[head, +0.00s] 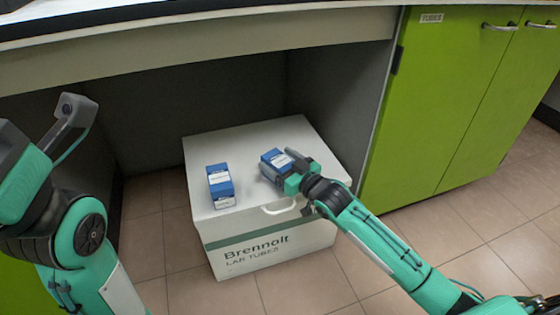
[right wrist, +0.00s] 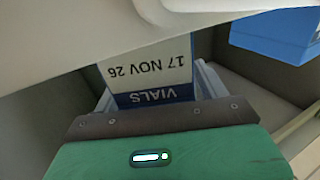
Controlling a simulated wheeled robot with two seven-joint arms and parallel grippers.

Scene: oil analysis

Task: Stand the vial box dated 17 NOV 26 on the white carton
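The vial box dated 17 NOV 26 (head: 272,158) is blue with a white label, at the upper right of the white carton's top (head: 245,150). Its label reads upside down in the right wrist view (right wrist: 150,70). My right gripper (head: 284,169) is around this box, with a finger close against each side and no clear gap; it hides part of the box. I cannot tell whether the box's base touches the carton.
A second blue-and-white box (head: 220,185) stands on the carton's left part; a blue box also shows in the right wrist view (right wrist: 275,32). The carton sits on tiled floor under a counter (head: 200,55). A green cabinet (head: 430,110) is on the right.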

